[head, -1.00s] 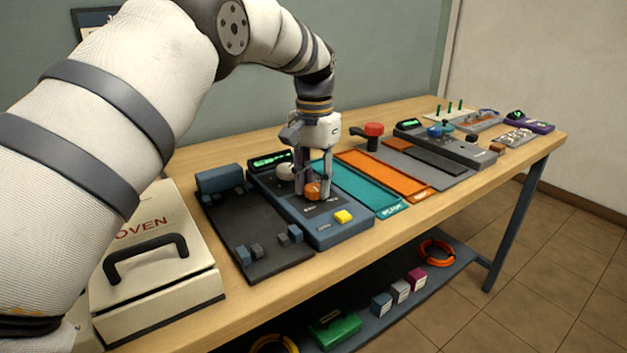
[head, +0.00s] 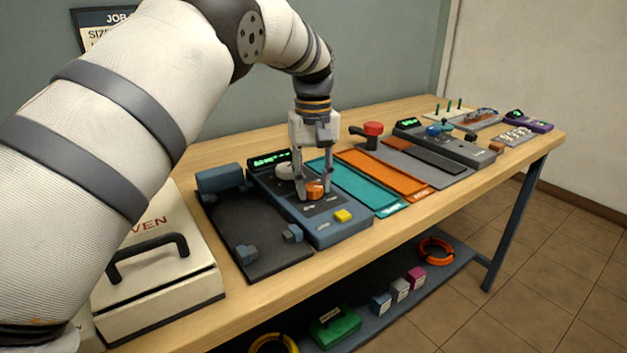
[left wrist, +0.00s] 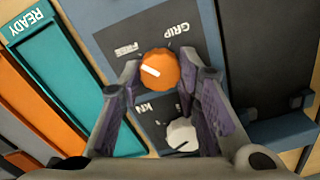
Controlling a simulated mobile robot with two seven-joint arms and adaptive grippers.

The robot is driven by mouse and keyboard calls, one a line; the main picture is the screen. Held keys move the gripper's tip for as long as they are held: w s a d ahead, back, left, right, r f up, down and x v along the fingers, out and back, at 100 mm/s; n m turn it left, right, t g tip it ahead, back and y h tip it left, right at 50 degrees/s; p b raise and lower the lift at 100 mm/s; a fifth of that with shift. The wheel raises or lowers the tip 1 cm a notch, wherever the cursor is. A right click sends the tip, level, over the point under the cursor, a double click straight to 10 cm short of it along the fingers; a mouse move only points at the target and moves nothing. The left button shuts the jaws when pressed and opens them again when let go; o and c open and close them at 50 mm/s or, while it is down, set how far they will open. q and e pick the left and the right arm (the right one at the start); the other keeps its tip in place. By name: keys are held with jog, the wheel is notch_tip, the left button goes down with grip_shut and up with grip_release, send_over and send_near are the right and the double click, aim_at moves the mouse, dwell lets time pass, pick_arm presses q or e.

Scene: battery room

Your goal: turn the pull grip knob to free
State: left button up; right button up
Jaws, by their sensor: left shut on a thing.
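The orange knob (head: 315,188) sits on the blue-grey tester (head: 345,231) on the bench. In the left wrist view the orange knob (left wrist: 162,70) lies between the words FREE and GRIP. Its white line points left in that picture, to the FREE side. My left gripper (head: 314,193) comes down from above and is shut on the orange knob. Its two fingers (left wrist: 167,85) stand on either side of the knob. A white knob (left wrist: 182,134) is close by on the same panel. My right gripper is not in view.
A yellow button (head: 343,215) is at the tester's front. A dark tray with grey blocks (head: 247,253) adjoins it on the left, teal (head: 360,187) and orange (head: 385,176) trays on the right. A white oven (head: 160,270) stands nearer left.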

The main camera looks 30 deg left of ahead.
aim_at(313, 185)
pick_arm(q)
jog(key=shift+n, duration=0.6)
jog(key=o, duration=1.1)
jog(key=shift+o, duration=0.2)
notch_tip(313, 185, up, 12)
